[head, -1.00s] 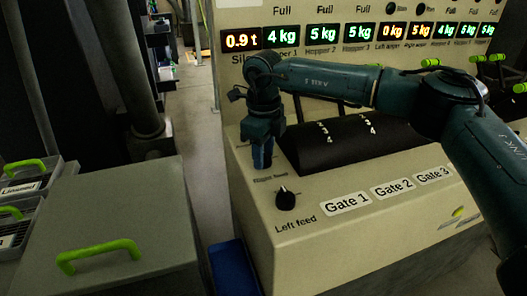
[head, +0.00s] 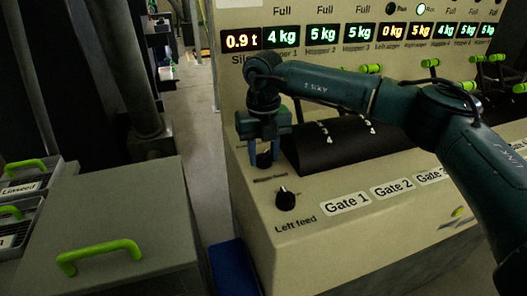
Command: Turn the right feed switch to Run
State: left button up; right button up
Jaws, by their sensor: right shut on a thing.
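My right gripper (head: 262,152) points down at the left end of the beige machine's sloping panel. Its fingers are shut on the right feed switch (head: 264,160), a small dark knob mostly hidden between them. The label in front of it is too blurred to read. The left feed switch (head: 285,200), a black knob with a white pointer mark, stands just nearer, clear of the gripper. On the upright panel, one Run lamp (head: 420,8) is lit green-white; the other Run lamp (head: 391,8) is dark. My left gripper is not in view.
Gate 1 (head: 345,203) and other gate labels lie along the panel, before a black drum (head: 335,142). Green-tipped levers (head: 431,63) stand behind my right arm. A grey box (head: 120,215) with a green handle stands left, across a narrow floor gap.

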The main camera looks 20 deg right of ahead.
aim_at(263, 154)
jog(key=shift+m, duration=1.2)
jog(key=o, duration=1)
notch_tip(263, 154, up, 13)
jog(key=shift+r, duration=0.15)
